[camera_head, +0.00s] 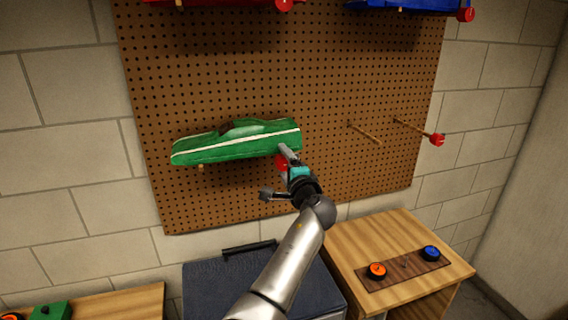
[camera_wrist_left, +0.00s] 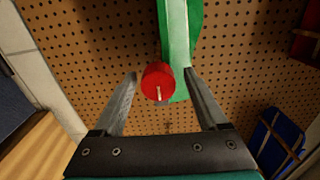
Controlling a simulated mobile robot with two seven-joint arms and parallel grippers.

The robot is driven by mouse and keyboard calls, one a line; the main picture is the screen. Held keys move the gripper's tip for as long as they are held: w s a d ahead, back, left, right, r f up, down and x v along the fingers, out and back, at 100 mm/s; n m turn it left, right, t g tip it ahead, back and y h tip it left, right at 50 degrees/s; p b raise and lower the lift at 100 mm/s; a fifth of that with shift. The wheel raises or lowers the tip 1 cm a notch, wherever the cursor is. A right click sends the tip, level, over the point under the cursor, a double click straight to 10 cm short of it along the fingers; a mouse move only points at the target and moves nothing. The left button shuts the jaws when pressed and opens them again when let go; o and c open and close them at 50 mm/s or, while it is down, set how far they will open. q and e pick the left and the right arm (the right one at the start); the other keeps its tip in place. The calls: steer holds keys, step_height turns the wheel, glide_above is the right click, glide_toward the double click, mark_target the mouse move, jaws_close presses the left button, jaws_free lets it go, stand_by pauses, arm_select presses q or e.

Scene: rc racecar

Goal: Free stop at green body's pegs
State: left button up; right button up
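The green car body (camera_head: 235,142) with a white stripe rests on pegs on the brown pegboard (camera_head: 210,80); a peg end shows under its left part. A red stop (camera_head: 281,162) sits at the body's right end, partly hidden by my left gripper (camera_head: 277,174). In the left wrist view the red stop (camera_wrist_left: 158,80) lies between the two spread fingers, with the green body (camera_wrist_left: 181,50) behind it. My left gripper (camera_wrist_left: 161,76) is open; I see no clear finger contact with the stop. My right gripper is not in view.
Two bare pegs (camera_head: 365,133) stick out to the right, one with a red stop (camera_head: 437,140). Red (camera_head: 225,3) and blue (camera_head: 410,6) bodies hang above. Below stand a dark blue case (camera_head: 215,285) and a wooden cabinet (camera_head: 360,245) with orange and blue knobs.

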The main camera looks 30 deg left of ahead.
arm_select(q)
steer(key=shift+s+d+f, duration=0.1)
steer(key=b+v, duration=0.2)
steer(key=v, duration=1.3)
steer(key=shift+b, duration=0.4)
